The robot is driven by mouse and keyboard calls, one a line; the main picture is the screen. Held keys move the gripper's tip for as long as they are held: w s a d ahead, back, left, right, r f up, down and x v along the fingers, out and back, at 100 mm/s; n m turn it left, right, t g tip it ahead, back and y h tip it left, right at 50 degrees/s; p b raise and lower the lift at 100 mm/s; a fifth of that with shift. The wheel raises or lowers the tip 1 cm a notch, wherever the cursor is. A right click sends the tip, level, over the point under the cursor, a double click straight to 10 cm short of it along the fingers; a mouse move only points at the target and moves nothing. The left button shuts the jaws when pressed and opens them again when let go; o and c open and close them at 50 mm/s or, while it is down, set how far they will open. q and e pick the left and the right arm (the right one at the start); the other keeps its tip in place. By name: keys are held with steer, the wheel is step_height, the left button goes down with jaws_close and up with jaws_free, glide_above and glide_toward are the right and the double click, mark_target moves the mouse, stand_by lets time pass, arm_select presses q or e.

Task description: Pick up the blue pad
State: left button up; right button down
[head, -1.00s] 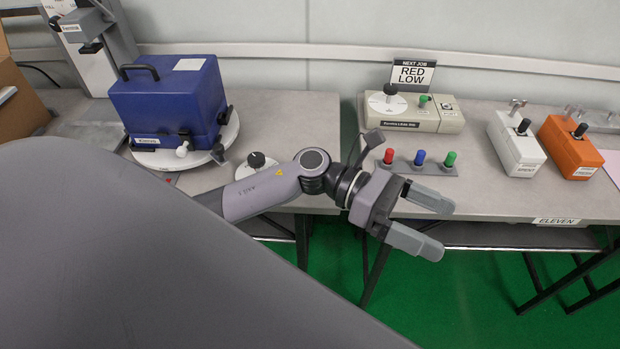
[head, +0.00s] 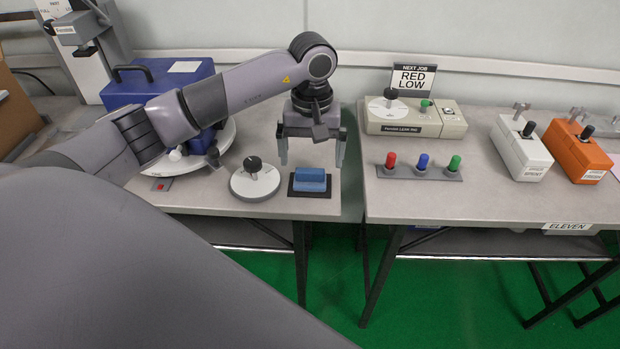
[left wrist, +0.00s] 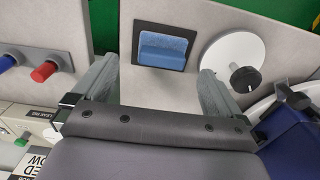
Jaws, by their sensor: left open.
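The blue pad (head: 310,180) sits on a small dark tray (head: 322,193) near the front right corner of the left table. It looks like a block with a raised, narrower upper part. My left gripper (head: 311,160) points down above and slightly behind the pad, open and empty. In the left wrist view the blue pad (left wrist: 163,48) lies beyond the fingertips, between the lines of the two fingers (left wrist: 158,78). The gripper and pad are apart. My right gripper is in neither view.
A white dial disc with a black knob (head: 254,178) stands just left of the pad. A blue box (head: 125,92) on a round white base is behind my left arm. A gap separates the right table (head: 480,207), which holds red, blue and green knobs (head: 422,163).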

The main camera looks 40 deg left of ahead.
mark_target(310, 171)
arm_select(q)
steer(key=f, duration=0.3)
steer(key=shift+s+f, duration=0.25)
steer(key=shift+s, duration=0.1)
steer(key=shift+f, duration=0.7)
steer(key=c, duration=1.1)
steer(key=shift+r, duration=0.15)
step_height(310, 171, up, 20)
steer(key=p, duration=0.2)
